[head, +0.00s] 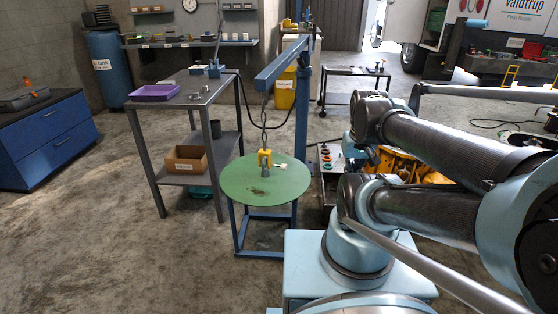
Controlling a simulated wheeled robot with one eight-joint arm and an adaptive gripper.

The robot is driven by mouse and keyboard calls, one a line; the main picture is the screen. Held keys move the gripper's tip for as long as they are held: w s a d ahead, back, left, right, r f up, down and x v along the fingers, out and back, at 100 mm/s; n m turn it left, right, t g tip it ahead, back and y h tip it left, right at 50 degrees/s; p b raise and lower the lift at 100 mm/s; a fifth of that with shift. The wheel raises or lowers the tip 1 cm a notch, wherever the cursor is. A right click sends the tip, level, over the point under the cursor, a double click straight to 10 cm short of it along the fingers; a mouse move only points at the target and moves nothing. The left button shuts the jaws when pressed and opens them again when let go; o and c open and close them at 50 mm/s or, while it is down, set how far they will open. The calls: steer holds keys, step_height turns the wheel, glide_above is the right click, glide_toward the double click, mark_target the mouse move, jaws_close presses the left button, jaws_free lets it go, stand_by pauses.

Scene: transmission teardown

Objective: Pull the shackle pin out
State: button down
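The shackle pin is too small to make out. My arm links fill the right side, and my gripper is not in view.
A grey metal bench (190,95) with a purple tray (155,92) stands left of the green table, with a cardboard box (186,159) on its lower shelf. A blue post (304,110) rises behind the table. A yellow machine (400,165) sits behind my arm.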

steer(key=w+a+r+n+y, duration=0.1)
steer(key=w+a+r+n, duration=0.1)
steer(key=w, duration=0.4)
steer(key=w+a+r+n, duration=0.2)
steer(key=w, duration=0.4)
steer(key=n+g+y, duration=0.1)
steer(key=n+y, duration=0.2)
steer(key=n, duration=0.7)
glide_above(277, 166)
steer(key=d, duration=0.3)
step_height(277, 166, down, 15)
steer(key=shift+d+x, duration=0.15)
steer(key=shift+x, duration=2.2)
steer(key=shift+d+x, duration=0.2)
steer(key=shift+x, duration=2.15)
steer(key=shift+s+f, duration=0.1)
steer(key=shift+d, duration=0.1)
steer(key=shift+s+d, duration=0.15)
steer(key=shift+d, duration=0.4)
steer(key=shift+s+d, duration=0.15)
steer(key=shift+d, duration=0.4)
